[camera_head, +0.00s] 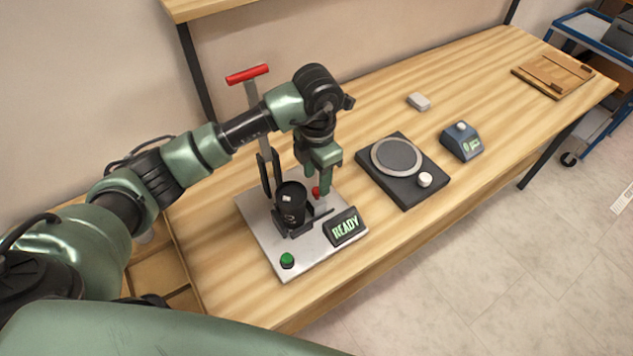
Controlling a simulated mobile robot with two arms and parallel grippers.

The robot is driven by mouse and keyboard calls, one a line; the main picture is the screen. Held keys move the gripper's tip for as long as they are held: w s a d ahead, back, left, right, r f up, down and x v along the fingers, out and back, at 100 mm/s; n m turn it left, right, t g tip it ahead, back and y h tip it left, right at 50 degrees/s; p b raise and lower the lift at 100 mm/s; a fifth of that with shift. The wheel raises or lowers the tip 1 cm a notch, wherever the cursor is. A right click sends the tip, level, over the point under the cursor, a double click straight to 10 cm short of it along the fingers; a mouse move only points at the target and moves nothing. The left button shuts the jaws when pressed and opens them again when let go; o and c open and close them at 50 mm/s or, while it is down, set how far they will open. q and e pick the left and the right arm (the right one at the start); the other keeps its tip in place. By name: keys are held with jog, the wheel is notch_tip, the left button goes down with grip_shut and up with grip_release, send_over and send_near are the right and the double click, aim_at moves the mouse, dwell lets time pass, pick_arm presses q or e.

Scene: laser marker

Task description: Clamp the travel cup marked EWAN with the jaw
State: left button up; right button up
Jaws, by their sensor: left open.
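A black travel cup (291,206) stands upright at the fixture on a pale metal base plate (263,238). A small white mark shows on its side, too small to read as a name. A dark jaw (318,217) lies at the cup's right foot; I cannot tell whether it presses on the cup. A small red knob (316,193) shows just right of the cup. My left gripper (322,191) points down at this knob, to the right of the cup. It is open, and its fingers partly hide the knob. My right gripper is not in view.
A READY display (345,227) and a green button (287,260) sit on the plate's front. A red-handled post (247,75) rises behind. A dark turntable device (402,170), a blue-grey box (461,142), a white block (419,101) and a wooden board (552,74) stand rightward. Bare table lies between.

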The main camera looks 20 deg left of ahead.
aim_at(316, 190)
pick_arm(q)
jog(key=shift+f, duration=1.8)
jog(key=shift+c, duration=0.4)
grip_shut()
jog(key=shift+r, duration=0.1)
